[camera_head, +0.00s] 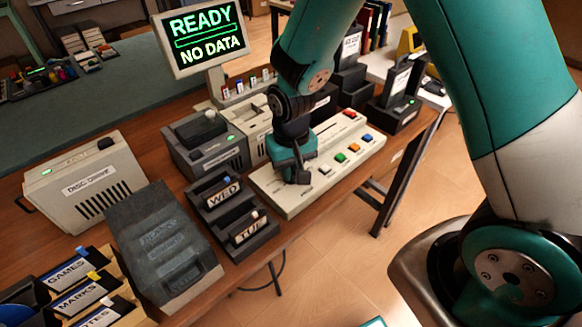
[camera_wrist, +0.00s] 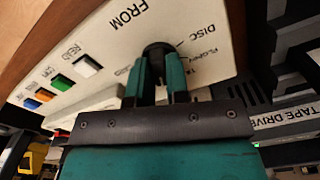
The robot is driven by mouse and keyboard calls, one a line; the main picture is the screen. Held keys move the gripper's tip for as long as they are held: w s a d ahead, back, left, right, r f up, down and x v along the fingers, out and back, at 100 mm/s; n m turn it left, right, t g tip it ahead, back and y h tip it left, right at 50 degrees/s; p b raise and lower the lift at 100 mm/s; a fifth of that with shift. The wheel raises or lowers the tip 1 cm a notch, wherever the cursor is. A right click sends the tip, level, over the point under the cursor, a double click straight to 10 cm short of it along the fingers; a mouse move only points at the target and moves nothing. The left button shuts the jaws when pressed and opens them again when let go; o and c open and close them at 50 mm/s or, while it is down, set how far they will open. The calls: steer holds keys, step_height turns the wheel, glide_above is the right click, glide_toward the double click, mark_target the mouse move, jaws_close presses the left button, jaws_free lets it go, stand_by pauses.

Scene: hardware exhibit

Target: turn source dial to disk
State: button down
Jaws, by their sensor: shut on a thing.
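The source dial (camera_wrist: 158,52) is a dark round knob on a cream control panel (camera_head: 282,202). In the wrist view it sits under the word FROM, with the labels DISC and FLOPPY at its right. My gripper (camera_wrist: 160,65) has its two teal fingers closed around the knob's sides. The knob's pointer is mostly hidden, so I cannot tell which label it faces. In the head view my gripper (camera_head: 298,175) is over the left part of the panel and hides the dial.
The panel has white, green, orange, blue and red buttons (camera_head: 340,157). A screen (camera_head: 205,38) reads READY, NO DATA. A disc drive (camera_head: 85,180), a box (camera_head: 160,245) and trays labelled WED and TUE (camera_head: 215,205) stand to the left. A tape drive (camera_wrist: 285,120) is close to my wrist.

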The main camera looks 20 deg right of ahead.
steer(key=c, duration=1.1)
jaws_free()
step_height(320, 180, up, 18)
steer(key=shift+f, duration=0.25)
steer(key=s+a+r+n+y, duration=0.1)
steer(key=s+r+n, duration=0.1)
steer(key=s, duration=0.4)
steer(key=s+a+r+n+y, duration=0.1)
steer(key=s+a+n, duration=0.1)
steer(key=s, duration=0.4)
steer(key=s+a+r+n+y+p, duration=0.1)
steer(key=s+r+n+y, duration=0.1)
steer(key=s, duration=0.4)
steer(key=shift+s+a+r+n, duration=0.3)
steer(key=shift+a+n, duration=0.05)
steer(key=shift+n, duration=0.45)
